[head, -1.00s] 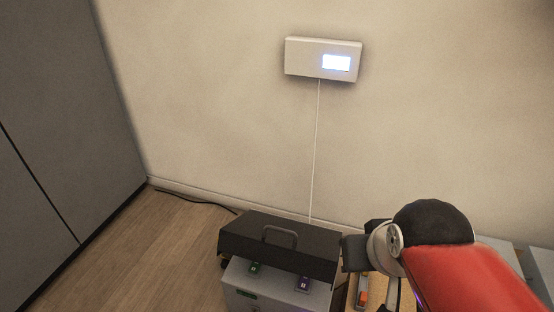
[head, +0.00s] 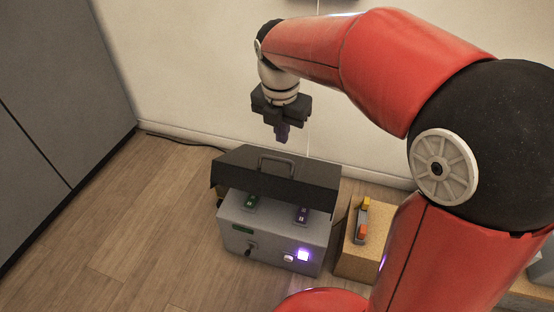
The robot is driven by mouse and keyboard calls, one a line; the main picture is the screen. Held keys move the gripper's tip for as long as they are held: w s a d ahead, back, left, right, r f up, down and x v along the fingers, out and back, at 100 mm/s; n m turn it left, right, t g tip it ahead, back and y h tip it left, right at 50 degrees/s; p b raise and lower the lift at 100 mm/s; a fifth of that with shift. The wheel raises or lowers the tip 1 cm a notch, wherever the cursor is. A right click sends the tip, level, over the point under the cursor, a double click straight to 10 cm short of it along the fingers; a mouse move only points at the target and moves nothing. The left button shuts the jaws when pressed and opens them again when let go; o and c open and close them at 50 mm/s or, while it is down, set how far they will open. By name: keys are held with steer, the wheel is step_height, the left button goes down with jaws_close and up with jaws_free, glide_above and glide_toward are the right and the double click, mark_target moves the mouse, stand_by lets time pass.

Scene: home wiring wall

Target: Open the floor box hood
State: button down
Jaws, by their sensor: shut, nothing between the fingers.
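The floor box (head: 262,237) is a grey box on the wood floor at the picture's lower middle. Its dark hood (head: 300,182) has a bar handle (head: 277,163) on top and is tilted over the back of the box. The front and part of the top of the box show below the hood. My gripper (head: 282,137) points down above the hood, near its back edge as seen here. Its fingers are together and look empty. I cannot tell the exact gap between the fingertips and the hood.
A green piece (head: 250,201) and a purple piece (head: 302,214) sit on the box top. A lever (head: 249,249) and a lit button (head: 303,254) are on the front. A wooden block (head: 353,262) with coloured parts stands right. Open floor lies left, before a grey cabinet (head: 55,120).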

steer(key=w+a+f+n, duration=0.1)
steer(key=f+n, duration=0.1)
steer(key=b, duration=0.3)
glide_toward(278, 172)
steer(key=f, duration=0.3)
steer(key=w+f, duration=0.1)
steer(key=f, duration=0.1)
steer(key=shift+d+f, duration=0.1)
steer(key=shift+f, duration=0.1)
steer(key=shift+p, duration=0.3)
steer(key=shift+w+r+g+p, duration=0.15)
steer(key=shift+r+g+p, duration=0.2)
steer(key=shift+p, duration=0.15)
steer(key=shift+w, duration=0.1)
